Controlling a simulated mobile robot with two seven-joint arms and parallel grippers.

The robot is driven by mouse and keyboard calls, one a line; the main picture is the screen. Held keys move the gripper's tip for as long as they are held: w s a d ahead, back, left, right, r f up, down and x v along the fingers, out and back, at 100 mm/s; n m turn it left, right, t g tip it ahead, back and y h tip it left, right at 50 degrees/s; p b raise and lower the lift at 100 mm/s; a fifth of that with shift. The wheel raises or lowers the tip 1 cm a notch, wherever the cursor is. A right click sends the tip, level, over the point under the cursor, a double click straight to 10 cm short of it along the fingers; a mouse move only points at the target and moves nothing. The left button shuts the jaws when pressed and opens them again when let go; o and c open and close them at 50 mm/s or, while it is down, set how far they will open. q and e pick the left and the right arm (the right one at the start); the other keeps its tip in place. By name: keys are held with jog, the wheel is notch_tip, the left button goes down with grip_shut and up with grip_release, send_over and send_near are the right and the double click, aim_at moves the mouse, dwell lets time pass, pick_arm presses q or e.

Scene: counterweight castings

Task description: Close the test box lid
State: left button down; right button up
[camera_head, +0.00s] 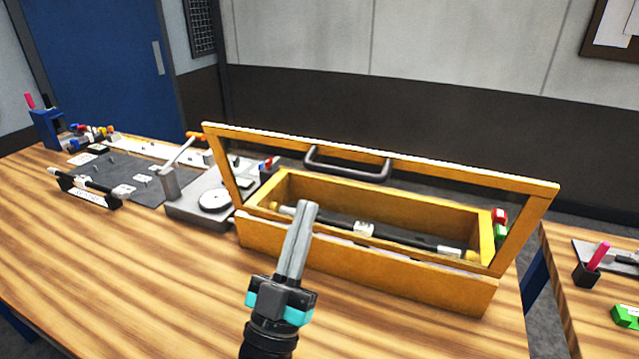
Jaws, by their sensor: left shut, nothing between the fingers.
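The test box (360,272) is an orange-yellow wooden box on the table, right of centre. Its lid (455,178) is a yellow frame with a see-through middle and a dark handle (347,165) on its upper bar. My right gripper is not in view.
Left of the box stand a grey device with a round disc (214,201), a dark mat (118,178) and a small rack (88,190). Red and green blocks (500,224) show at the box's right end. Another table (590,300) is at right. The table's near left is clear.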

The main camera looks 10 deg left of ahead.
pick_arm(q)
jog(key=shift+w+d+r, duration=0.2)
jog(key=shift+w+r, duration=0.05)
jog(key=shift+w, duration=0.65)
jog(key=shift+w+d+r, duration=0.2)
jog(key=shift+w+r, duration=0.05)
jog(key=shift+w, duration=0.65)
jog(key=shift+w+d+r, duration=0.2)
jog(key=shift+w+r, duration=0.05)
jog(key=shift+w, duration=0.65)
jog(key=shift+r, duration=0.1)
